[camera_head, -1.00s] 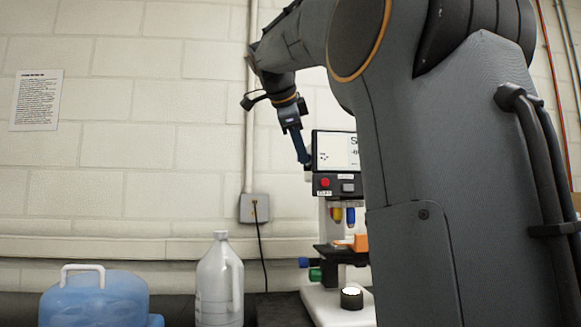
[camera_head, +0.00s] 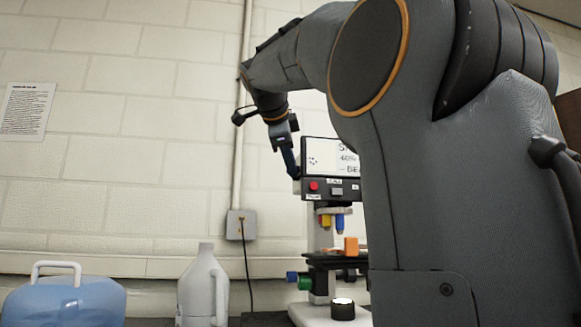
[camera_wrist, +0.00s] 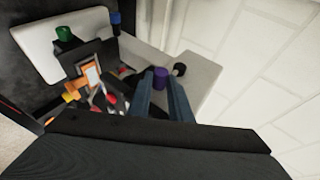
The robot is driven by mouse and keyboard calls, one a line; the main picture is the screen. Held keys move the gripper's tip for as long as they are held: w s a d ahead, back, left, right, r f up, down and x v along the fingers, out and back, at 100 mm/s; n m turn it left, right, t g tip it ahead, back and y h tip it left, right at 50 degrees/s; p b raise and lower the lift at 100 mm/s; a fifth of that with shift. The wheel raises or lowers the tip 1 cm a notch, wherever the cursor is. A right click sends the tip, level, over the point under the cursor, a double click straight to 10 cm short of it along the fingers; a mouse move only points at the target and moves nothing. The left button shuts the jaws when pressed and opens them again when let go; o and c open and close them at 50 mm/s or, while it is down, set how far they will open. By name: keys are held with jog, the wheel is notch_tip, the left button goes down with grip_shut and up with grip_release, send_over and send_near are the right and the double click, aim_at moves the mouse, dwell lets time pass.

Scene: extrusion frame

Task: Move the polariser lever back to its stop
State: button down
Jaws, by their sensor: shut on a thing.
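The microscope (camera_head: 331,190) stands right of centre in the head view, partly hidden behind my arm. My gripper (camera_head: 295,173) reaches down to the left side of its head, beside the screen. In the wrist view, my gripper (camera_wrist: 161,88) has its two blue fingers on either side of a purple knob (camera_wrist: 160,74), which I take to be the polariser lever. The fingers are shut on it. The lever is hidden in the head view, and its stop cannot be made out.
A black knob (camera_wrist: 179,69) sits just right of the fingers. The screen (camera_head: 328,154) is close to the gripper. A blue water container (camera_head: 65,303) and a grey jug (camera_head: 203,288) stand at left. A wall box (camera_head: 241,224) with a cable is behind.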

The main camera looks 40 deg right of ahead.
jog(key=c, duration=1.6)
grip_release()
jog(key=shift+v, duration=3.95)
jog(key=shift+d, duration=0.1)
